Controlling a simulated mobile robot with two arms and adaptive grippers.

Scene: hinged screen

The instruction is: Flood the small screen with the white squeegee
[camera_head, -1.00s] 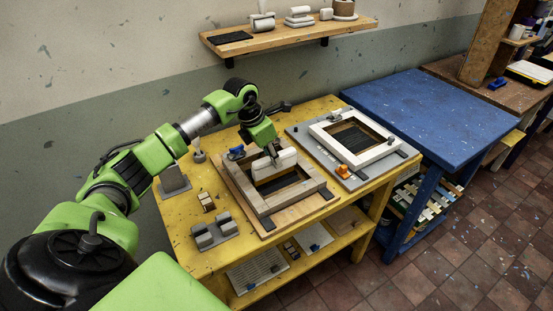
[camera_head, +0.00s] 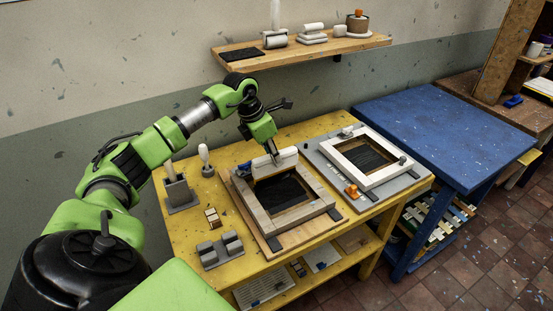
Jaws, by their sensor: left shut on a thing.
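My left gripper (camera_head: 273,155) is shut on the white squeegee (camera_head: 275,163), a pale block held over the far end of the wooden-framed screen (camera_head: 318,208). Whether its lower edge touches the mesh cannot be told. Dark material covers much of the mesh (camera_head: 282,190). This screen lies flat on a wooden board on the yellow table. A second, white-framed screen (camera_head: 398,173) lies on a grey base to its right. My right gripper is not in view.
The yellow table (camera_head: 190,235) also holds a grey double block (camera_head: 220,250), small blocks (camera_head: 212,217) and a grey holder (camera_head: 178,193) at the left. A blue table (camera_head: 440,125) with a clear top stands at right. A wall shelf (camera_head: 300,50) is behind.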

